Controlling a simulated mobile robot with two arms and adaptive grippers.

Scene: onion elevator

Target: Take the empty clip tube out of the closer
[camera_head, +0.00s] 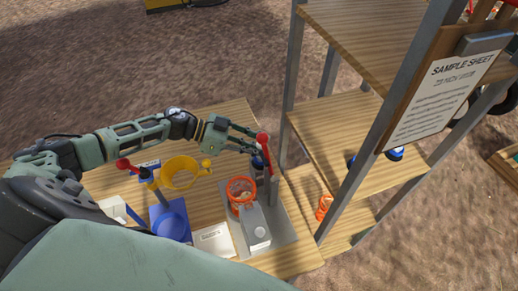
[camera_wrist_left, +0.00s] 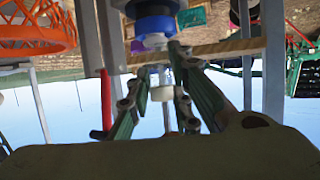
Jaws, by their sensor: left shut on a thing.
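The closer (camera_head: 277,218) stands on the wooden table, with a grey base, an upright post, a red lever (camera_head: 264,142) and an orange basket. My left gripper (camera_head: 252,143) is at the top of the post, close beside the red lever. In the left wrist view my left gripper (camera_wrist_left: 163,75) has its fingers around a slim pale piece with a white end, which looks like the clip tube (camera_wrist_left: 162,92). A dark and blue round part (camera_wrist_left: 155,24) shows just past the fingertips. I cannot tell whether the tube is clear of the closer. My right gripper is not in view.
A white box (camera_head: 213,240) lies in front. A shelf rack (camera_head: 340,130) with metal posts rises close on the right, with a sample sheet (camera_head: 448,85).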

